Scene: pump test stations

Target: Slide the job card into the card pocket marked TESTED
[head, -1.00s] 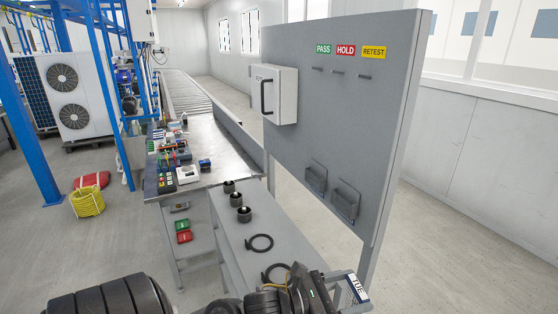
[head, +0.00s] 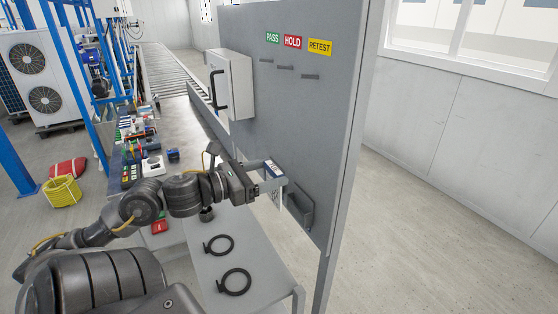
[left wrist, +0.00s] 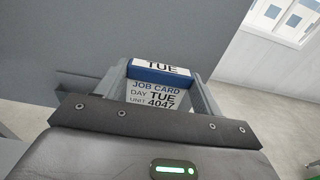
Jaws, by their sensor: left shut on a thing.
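My left gripper (head: 271,180) is shut on the job card (head: 273,169), in front of the grey panel (head: 300,130). In the left wrist view the card (left wrist: 155,92) is white with a blue band and reads TUE, JOB CARD, UNIT 4047; it sits between the two fingers. A grey card pocket (head: 301,209) is on the lower panel, just right of and below the card. The other pocket is hidden behind my gripper. I cannot read a TESTED mark on either. Whether the card touches the panel or a pocket is unclear. My right gripper is not in view.
A white box (head: 238,85) with a black handle sticks out from the panel. Black rings (head: 235,281) lie on the low shelf (head: 205,265). A cluttered bench (head: 175,125) is behind my arm.

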